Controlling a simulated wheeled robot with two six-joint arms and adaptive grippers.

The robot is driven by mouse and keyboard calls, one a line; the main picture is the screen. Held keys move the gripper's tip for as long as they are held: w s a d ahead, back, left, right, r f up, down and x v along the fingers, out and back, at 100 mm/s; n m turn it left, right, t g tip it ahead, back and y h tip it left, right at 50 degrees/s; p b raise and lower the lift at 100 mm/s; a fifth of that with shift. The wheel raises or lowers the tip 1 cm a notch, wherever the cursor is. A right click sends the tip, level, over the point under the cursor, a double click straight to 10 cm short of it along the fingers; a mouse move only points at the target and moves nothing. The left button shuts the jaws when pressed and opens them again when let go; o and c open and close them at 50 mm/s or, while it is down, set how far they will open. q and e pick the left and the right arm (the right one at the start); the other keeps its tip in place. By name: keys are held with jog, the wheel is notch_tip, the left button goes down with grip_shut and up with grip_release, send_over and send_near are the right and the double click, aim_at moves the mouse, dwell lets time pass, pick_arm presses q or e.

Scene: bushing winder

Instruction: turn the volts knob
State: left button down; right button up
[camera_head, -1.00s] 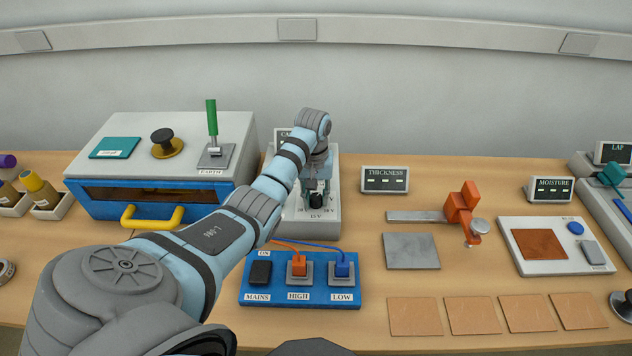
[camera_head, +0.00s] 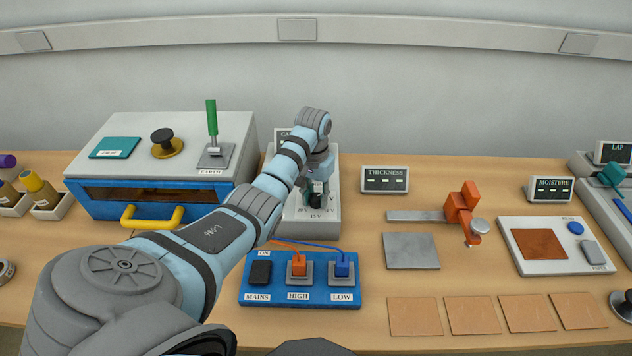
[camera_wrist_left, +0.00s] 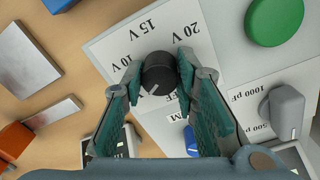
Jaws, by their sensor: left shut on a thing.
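The volts knob (camera_wrist_left: 158,73) is black with a pale pointer line. In the left wrist view it sits on a white panel (camera_wrist_left: 110,38) with the labels 10 V, 15 V and 20 V around it. My left gripper (camera_wrist_left: 158,80) is shut on the knob, one finger on each side. In the head view the knob (camera_head: 312,188) is partly hidden by my left gripper (camera_head: 314,180), which reaches down over the panel. My right gripper is not in view.
A blue box (camera_head: 250,290) with MAINS, HIGH and LOW stands in front of the panel. The white and blue cabinet (camera_head: 110,190) is at left. In the wrist view, a grey knob (camera_wrist_left: 284,108) and green button (camera_wrist_left: 274,18) are near.

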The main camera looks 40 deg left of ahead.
pick_arm(q)
jog(key=c, duration=1.2)
grip_release()
jog(key=shift+c, duration=0.2)
